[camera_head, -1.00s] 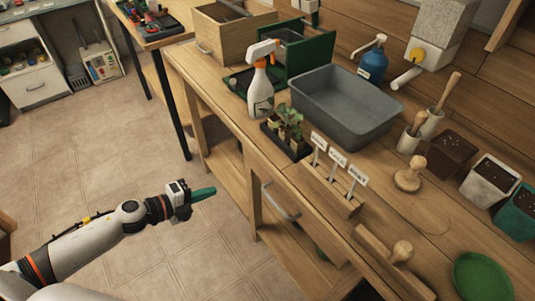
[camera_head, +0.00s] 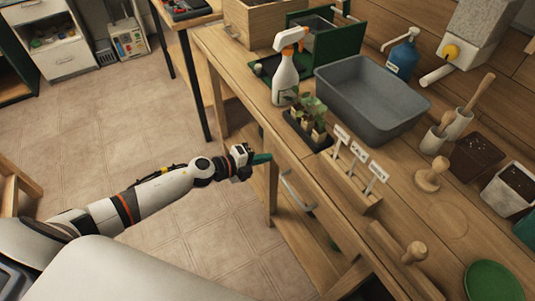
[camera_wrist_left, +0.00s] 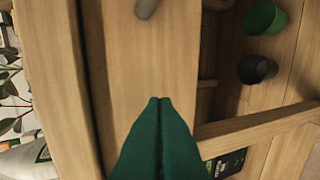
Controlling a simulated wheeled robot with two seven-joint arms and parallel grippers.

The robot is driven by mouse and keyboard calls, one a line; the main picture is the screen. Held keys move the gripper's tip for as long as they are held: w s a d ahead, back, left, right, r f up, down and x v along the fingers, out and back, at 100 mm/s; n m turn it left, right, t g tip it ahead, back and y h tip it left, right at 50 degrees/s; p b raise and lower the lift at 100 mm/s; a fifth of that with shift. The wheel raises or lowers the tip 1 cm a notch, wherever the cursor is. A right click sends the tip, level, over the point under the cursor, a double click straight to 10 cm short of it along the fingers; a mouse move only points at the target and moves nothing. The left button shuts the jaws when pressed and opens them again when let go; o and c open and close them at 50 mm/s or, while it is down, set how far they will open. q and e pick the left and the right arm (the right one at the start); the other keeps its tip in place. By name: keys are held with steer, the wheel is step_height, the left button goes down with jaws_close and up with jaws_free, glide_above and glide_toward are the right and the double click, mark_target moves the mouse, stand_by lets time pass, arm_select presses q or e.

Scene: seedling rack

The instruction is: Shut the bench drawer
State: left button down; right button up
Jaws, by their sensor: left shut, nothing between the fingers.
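The bench drawer has a wooden front with a curved metal handle (camera_head: 298,192) on the side of the bench. The wrist view shows the drawer front (camera_wrist_left: 145,65) just beyond my fingers, with a dark gap along the bench top edge. I cannot tell how far the drawer stands out. My left gripper (camera_head: 262,158) is shut and empty, with green fingers, beside the left end of the drawer front in the head view. The fingers (camera_wrist_left: 158,100) point at the wood; contact is unclear. My right gripper is not in view.
The bench top holds a spray bottle (camera_head: 285,75), a seedling tray (camera_head: 306,135), a grey tub (camera_head: 372,100) and a label holder (camera_head: 350,185). Below the bench, a green pot (camera_wrist_left: 264,17) and a dark pot (camera_wrist_left: 257,68) show. The floor (camera_head: 140,100) left of the bench is clear.

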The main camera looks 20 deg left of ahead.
mark_target(277, 151)
arm_select(q)
steer(key=shift+w+d, duration=0.5)
steer(key=shift+w, duration=0.1)
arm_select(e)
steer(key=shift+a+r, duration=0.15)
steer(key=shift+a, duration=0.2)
arm_select(q)
steer(key=shift+w+d, duration=0.1)
steer(key=shift+w, duration=0.05)
steer(key=w+d, duration=0.2)
steer(key=w, duration=0.1)
steer(key=shift+d+r+p, duration=0.1)
steer(key=shift+d+p, duration=0.1)
steer(key=shift+p, duration=0.2)
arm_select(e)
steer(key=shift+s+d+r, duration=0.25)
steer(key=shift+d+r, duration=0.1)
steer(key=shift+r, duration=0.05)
